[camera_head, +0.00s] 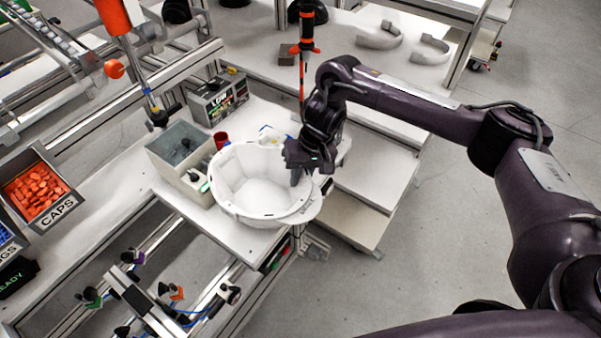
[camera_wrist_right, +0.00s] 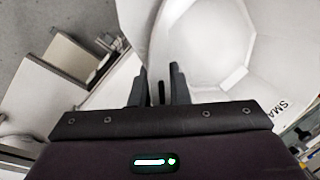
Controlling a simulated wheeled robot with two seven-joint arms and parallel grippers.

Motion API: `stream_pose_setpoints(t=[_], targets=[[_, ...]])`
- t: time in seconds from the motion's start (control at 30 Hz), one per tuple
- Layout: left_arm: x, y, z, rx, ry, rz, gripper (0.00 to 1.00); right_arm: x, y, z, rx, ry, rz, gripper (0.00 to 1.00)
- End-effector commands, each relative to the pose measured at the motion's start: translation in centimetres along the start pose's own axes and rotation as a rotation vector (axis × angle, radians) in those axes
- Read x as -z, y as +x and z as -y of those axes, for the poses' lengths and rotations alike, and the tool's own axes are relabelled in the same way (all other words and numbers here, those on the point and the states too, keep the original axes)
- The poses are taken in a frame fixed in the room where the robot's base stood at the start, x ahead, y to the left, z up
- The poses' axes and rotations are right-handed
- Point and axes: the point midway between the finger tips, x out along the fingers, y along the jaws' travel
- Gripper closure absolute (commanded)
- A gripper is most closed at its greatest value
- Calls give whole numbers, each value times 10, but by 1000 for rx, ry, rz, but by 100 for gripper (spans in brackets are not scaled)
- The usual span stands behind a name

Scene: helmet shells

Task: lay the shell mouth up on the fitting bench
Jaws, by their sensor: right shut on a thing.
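The white helmet shell (camera_head: 262,212) is mouth up at the right end of the fitting bench (camera_head: 225,232). Its hollow inside faces the head camera. Whether its underside rests fully on the bench is hidden. My right gripper (camera_head: 297,176) is at the shell's right rim, shut on it. In the right wrist view the two dark fingers (camera_wrist_right: 160,88) stand close together by the white shell (camera_wrist_right: 215,50), which fills the upper right. The exact contact at the fingertips is hard to see. My left gripper is not in view.
A grey box (camera_head: 180,160), a red cup (camera_head: 221,140) and a small device (camera_head: 218,97) stand behind and left of the shell. A bin of orange caps (camera_head: 38,190) is at far left. An orange tool (camera_head: 304,48) hangs behind my right gripper. Open floor lies at right.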

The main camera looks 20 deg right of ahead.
Motion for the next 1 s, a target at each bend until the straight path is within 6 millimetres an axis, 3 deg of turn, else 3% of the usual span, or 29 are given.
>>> stream_pose_setpoints(t=[0.23,0.27,0.43,0.77,0.93,1.0], targets=[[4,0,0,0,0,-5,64,1,-1,1,2,0,-2,100],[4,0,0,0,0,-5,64,1,-1,1,2,0,-2,81],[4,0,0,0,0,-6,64,0,0,1,2,0,-1,59],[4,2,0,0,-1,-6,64,0,-3,0,0,0,-1,59],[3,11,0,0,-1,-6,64,1,-26,-1,1,-1,-5,59],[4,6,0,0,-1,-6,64,2,-43,0,-1,-3,-7,59]])
